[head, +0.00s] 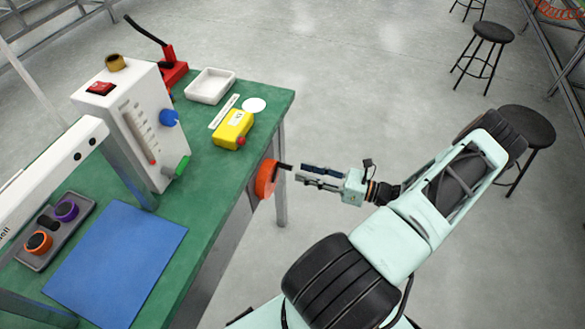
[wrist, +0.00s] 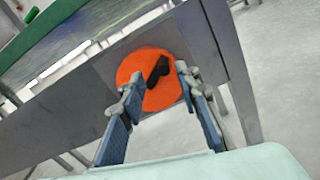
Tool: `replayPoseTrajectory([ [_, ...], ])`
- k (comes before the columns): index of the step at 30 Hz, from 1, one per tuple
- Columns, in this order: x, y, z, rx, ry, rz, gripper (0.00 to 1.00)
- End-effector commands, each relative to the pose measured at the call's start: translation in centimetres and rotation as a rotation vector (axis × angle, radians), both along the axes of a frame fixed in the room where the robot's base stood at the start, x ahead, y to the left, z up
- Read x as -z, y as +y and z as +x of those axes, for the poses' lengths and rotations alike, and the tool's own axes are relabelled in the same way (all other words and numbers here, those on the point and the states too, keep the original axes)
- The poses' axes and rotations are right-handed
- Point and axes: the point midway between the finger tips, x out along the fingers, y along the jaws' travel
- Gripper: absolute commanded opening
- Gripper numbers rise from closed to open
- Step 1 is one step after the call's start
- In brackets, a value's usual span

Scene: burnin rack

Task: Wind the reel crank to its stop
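The orange reel (head: 266,179) is mounted on the side of the green-topped bench, just below its edge. In the wrist view the reel (wrist: 160,95) faces me as an orange disc with a black crank handle (wrist: 158,72) standing out from it. In the head view the handle (head: 284,166) points right, toward my fingers. My gripper (head: 305,174) is open in front of the reel. In the wrist view its two fingers (wrist: 156,95) are spread, with the crank handle beyond and between the tips, nearer the right one. I cannot tell whether a fingertip touches it.
The green bench (head: 200,215) carries a white instrument box (head: 150,110), a yellow box (head: 233,128), a white tray (head: 210,86) and a blue mat (head: 115,262). A bench leg (head: 281,190) stands near the reel. Stools (head: 528,126) stand on open floor at right.

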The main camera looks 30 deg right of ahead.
Motion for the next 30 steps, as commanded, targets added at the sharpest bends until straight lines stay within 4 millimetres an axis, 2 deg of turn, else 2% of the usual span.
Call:
replayPoseTrajectory([
  [3, 0.0, -1.6, -2.0, 0.002, 0.000, -0.002, 0.30],
  [10, 0.0, -3.3, -4.2, 0.001, 0.000, -0.002, 0.30],
  [30, 0.0, -3.5, -4.5, -0.004, 0.002, -0.006, 0.30],
])
